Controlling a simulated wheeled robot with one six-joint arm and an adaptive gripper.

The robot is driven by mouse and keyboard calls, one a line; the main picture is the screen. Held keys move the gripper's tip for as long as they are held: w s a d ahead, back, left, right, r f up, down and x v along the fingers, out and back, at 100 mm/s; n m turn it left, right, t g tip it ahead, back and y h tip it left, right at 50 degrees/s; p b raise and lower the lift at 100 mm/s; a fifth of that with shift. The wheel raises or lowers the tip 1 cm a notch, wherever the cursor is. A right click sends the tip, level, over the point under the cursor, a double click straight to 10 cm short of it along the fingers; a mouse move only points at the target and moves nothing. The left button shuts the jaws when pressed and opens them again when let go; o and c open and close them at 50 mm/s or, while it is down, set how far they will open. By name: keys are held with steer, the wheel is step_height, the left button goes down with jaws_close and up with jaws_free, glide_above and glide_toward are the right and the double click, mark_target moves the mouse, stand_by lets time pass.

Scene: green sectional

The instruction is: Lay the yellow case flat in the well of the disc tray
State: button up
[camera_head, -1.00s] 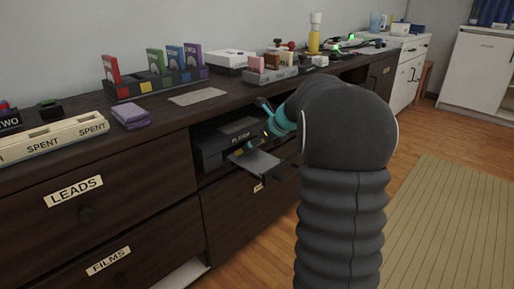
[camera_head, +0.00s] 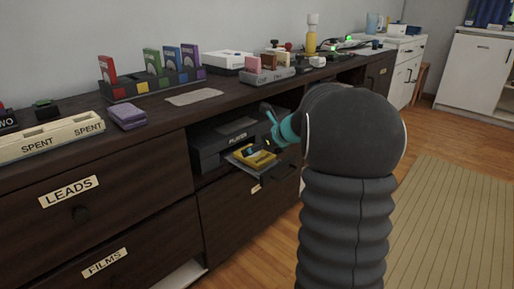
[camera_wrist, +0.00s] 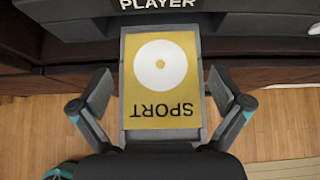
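The yellow case (camera_wrist: 160,75), marked SPORT with a white disc picture, lies face up and looks flat in the extended grey disc tray (camera_wrist: 127,125). The tray's rim shows around it in the wrist view. In the head view the case (camera_head: 258,158) lies on the tray in front of the black player (camera_head: 222,146). My gripper (camera_wrist: 160,90) is open, with one finger on each side of the tray and apart from the case. In the head view my gripper (camera_head: 275,126) is just above and right of the tray, partly hidden by my arm.
The player sits in an open niche of the dark cabinet (camera_head: 130,165). Open floor (camera_head: 270,245) lies in front.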

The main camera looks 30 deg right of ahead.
steer(key=shift+s, duration=0.1)
steer(key=v, duration=1.2)
stand_by(0.5)
